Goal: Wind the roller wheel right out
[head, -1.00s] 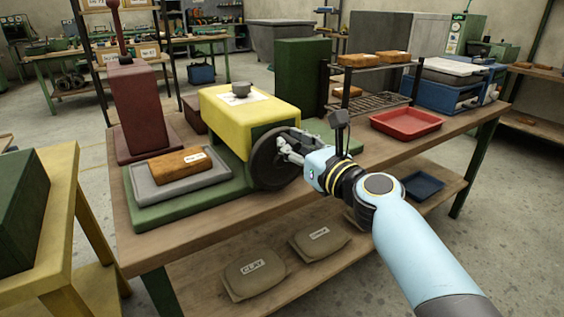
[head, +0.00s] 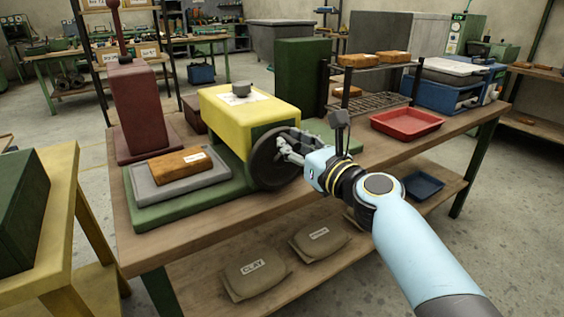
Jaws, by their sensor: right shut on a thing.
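The roller wheel (head: 268,167) is a dark disc on the front right end of the yellow roller housing (head: 240,105). The machine stands on a green base (head: 190,212) on the wooden bench. My right gripper (head: 285,147) is at the right part of the wheel's face, shut on the wheel's handle or rim; its fingers hide which. A grey tray (head: 147,186) with an orange-brown clay block (head: 180,169) lies on the base, left of the housing. My left gripper is not in view.
A maroon machine (head: 133,105) with a lever stands at the bench's back left. A red tray (head: 406,123) and a wire rack (head: 370,102) are to the right of my gripper. Clay bags (head: 254,274) lie on the lower shelf. A yellow table (head: 45,235) is at the left.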

